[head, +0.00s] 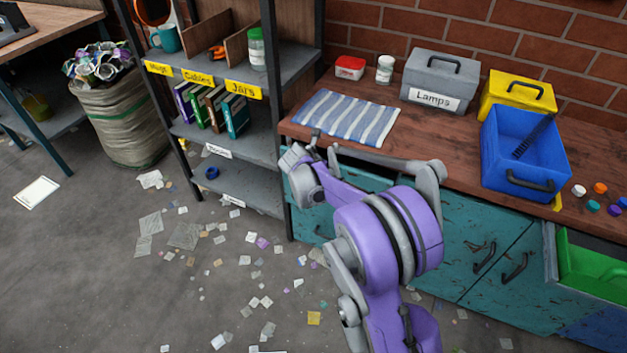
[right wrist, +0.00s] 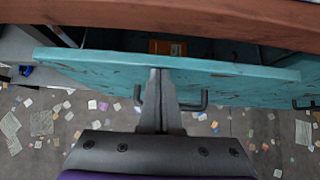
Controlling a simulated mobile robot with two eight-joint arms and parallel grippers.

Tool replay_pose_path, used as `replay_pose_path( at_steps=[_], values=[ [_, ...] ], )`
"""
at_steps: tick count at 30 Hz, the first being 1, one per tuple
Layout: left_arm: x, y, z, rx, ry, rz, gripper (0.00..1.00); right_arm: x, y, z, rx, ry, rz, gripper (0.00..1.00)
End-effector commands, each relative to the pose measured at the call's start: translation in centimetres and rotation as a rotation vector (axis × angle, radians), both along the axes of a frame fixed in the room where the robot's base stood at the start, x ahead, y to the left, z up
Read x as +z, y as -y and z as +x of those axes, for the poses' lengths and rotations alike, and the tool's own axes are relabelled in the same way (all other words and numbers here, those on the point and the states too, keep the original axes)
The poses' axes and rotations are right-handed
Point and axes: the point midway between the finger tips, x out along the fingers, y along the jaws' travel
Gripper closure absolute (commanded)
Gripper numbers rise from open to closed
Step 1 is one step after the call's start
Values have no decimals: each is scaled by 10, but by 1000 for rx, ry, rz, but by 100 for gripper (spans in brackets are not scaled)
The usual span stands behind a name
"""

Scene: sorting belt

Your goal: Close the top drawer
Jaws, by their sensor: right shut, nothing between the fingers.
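The teal top drawer (right wrist: 100,70) shows in the right wrist view, pulled partly out from under the brown countertop (right wrist: 200,17). A dark gap behind its front shows an orange-brown item (right wrist: 167,47) inside. A dark handle (right wrist: 195,105) is on its outer face, its middle hidden by my fingers. My right gripper (right wrist: 155,73) is shut and empty, with its tips at the drawer front's top edge; I cannot tell if they touch. In the head view my right gripper (head: 316,143) is by the counter's left front edge, and my arm hides most of the drawer. My left gripper is out of view.
The counter holds a striped cloth (head: 347,117), a grey Lamps box (head: 433,75), a yellow box (head: 500,88) and a blue bin (head: 497,165). A shelf unit (head: 225,144) stands just left. Paper scraps litter the floor. A green bin (head: 590,262) sits at right.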

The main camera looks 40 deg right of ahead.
Motion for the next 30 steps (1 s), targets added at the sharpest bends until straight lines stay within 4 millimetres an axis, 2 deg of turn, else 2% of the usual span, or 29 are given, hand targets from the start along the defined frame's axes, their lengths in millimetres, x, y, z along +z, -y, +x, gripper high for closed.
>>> replay_pose_path(
  at_steps=[3, 10, 25, 30],
  values=[
    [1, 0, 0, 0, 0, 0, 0, 0, 18, 7, -1, 1, 1, 100],
    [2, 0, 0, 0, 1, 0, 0, 0, 35, 14, -1, 1, 0, 100],
    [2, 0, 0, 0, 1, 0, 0, 2, 41, 17, 1, 3, -6, 100],
    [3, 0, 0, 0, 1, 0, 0, 2, 34, 17, 2, 2, -6, 100]
  ],
)
